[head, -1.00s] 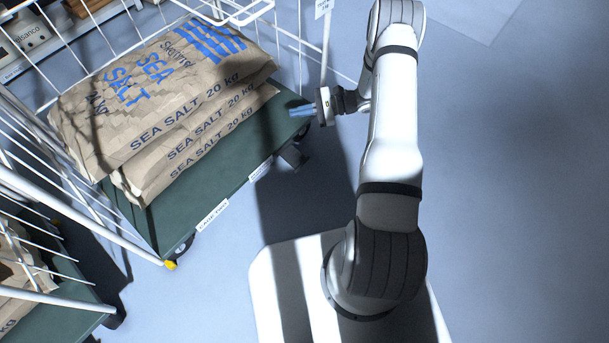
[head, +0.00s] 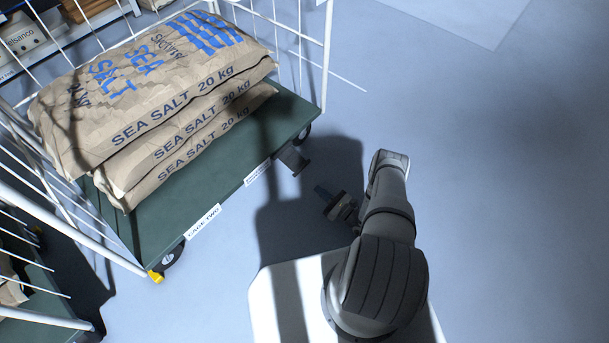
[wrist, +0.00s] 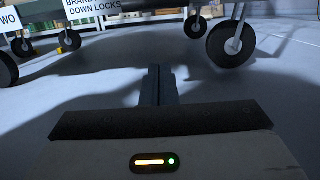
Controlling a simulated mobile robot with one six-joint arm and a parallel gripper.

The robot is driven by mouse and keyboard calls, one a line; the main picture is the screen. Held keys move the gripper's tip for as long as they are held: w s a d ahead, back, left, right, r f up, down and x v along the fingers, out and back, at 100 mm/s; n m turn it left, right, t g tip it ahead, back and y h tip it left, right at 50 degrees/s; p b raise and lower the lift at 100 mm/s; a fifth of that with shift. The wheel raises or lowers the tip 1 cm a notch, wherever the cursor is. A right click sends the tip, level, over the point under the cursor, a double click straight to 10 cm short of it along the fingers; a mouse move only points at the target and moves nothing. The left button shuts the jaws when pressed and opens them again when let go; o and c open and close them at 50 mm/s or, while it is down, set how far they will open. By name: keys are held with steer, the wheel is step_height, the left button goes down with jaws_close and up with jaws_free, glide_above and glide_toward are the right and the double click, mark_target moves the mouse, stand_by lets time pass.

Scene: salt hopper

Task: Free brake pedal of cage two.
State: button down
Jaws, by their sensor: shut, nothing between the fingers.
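Cage two is a white wire cage on a green deck (head: 222,183), with a "CAGE TWO" label (head: 203,222) on its near edge. A dark brake pedal (head: 293,159) juts out from that edge, right of a second label (head: 257,172). In the wrist view this label (wrist: 95,8) partly reads "BRAKE" and "DOWN LOCKS". A dark plate at the wrist view's top edge, likely the pedal (wrist: 152,5), is cut off. I cannot tell if the pedal is up or down. My gripper (head: 320,190) is shut and empty, low in shadow, just right of and apart from the pedal; its fingers (wrist: 158,85) point toward the cage's underside.
Stacked sea salt sacks (head: 150,110) lie on the deck. Casters (head: 303,133) stand at its corners; one near caster (wrist: 232,42) is right of my fingers. A yellow piece (head: 155,276) marks the near left corner. Another cage stands lower left. Floor to the right is clear.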

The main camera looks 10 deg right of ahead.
mark_target(293, 160)
steer(key=shift+w+a, duration=0.1)
steer(key=b+x, duration=0.3)
steer(key=x, duration=0.7)
steer(key=shift+s+d+r+p, duration=0.1)
steer(key=shift+s+d+r, duration=0.15)
steer(key=shift+r, duration=0.35)
steer(key=shift+s+d+r+p, duration=0.15)
steer(key=shift+s+r, duration=0.15)
steer(key=shift+r, duration=0.35)
steer(key=shift+s+d+r+p, duration=0.1)
steer(key=shift+s+d+r, duration=0.2)
steer(key=shift+r, duration=0.3)
